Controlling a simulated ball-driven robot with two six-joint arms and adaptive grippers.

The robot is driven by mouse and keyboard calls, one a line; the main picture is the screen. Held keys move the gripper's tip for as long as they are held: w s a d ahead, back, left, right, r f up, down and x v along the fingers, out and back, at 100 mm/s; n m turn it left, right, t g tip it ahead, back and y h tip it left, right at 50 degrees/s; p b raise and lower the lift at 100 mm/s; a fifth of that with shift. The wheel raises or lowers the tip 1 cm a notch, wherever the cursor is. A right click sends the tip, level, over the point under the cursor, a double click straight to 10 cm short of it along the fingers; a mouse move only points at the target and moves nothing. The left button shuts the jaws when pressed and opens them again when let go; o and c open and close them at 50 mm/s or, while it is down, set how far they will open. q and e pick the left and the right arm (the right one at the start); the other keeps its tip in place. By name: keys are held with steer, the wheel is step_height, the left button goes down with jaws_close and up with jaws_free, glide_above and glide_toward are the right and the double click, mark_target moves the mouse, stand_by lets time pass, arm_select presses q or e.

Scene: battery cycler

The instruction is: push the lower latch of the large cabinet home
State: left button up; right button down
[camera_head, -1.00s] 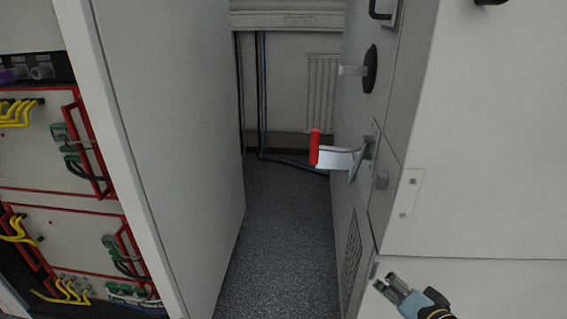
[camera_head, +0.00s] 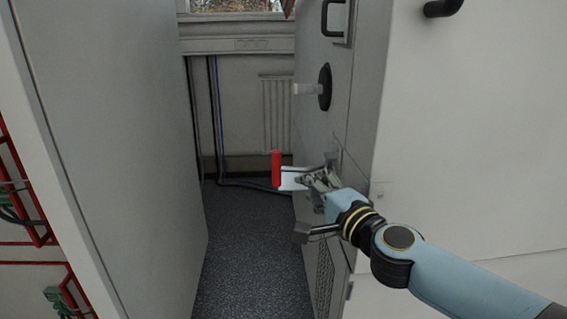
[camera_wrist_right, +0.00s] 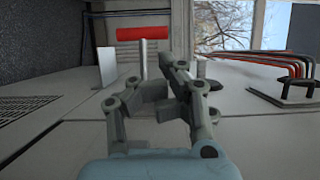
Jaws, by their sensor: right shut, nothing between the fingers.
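The lever with the red grip (camera_head: 277,167), which looks like the lower latch, sticks out from the side face of the large cabinet (camera_head: 345,130) on a pale metal arm. It also shows in the wrist view, with its red grip (camera_wrist_right: 143,33) ahead of the fingers. My right gripper (camera_head: 306,179) is shut and empty, close beside the lever's arm and overlapping its cabinet end. I cannot tell whether it touches. In the wrist view its fingers (camera_wrist_right: 160,88) hide part of the lever's base. My left gripper is not in view.
Above the lever a black round fitting (camera_head: 324,86) carries a pale stub, and a black pull handle (camera_head: 333,17) sits higher. A big grey panel (camera_head: 110,140) stands on the left. Between panel and cabinet is a narrow strip of free floor (camera_head: 245,255).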

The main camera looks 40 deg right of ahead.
mark_target(279, 158)
steer(key=w, duration=0.3)
steer(key=w+d, duration=0.1)
steer(key=w, duration=0.6)
steer(key=shift+w+d, duration=0.2)
steer(key=shift+w, duration=0.1)
steer(key=shift+w+m+h, duration=0.5)
steer(key=shift+h, duration=0.2)
steer(key=shift+w+d+r+m+g+h+p, duration=0.15)
steer(key=shift+w+m+g+h+p, duration=0.35)
steer(key=shift+h, duration=0.4)
steer(key=w+m+h, duration=0.1)
steer(key=h, duration=0.1)
steer(key=w+d+m+g+h, duration=0.1)
steer(key=shift+w+d+m+g+h, duration=0.15)
steer(key=shift+w+m+g+h, duration=0.15)
steer(key=shift+w+m+h, duration=0.1)
steer(key=w+d+m+g+h+b, duration=0.2)
steer(key=h, duration=0.1)
steer(key=shift+f+m+g, duration=0.3)
steer(key=shift+f+m, duration=0.05)
steer(key=shift+m, duration=0.05)
steer(key=w+d+m+g+h+b, duration=0.3)
steer(key=d+m+g+h+b, duration=0.1)
steer(key=d+g+b, duration=0.4)
steer(key=shift+d+r+m+h+b, duration=0.2)
steer(key=shift+m+h+b, duration=0.2)
steer(key=shift+m+b, duration=0.7)
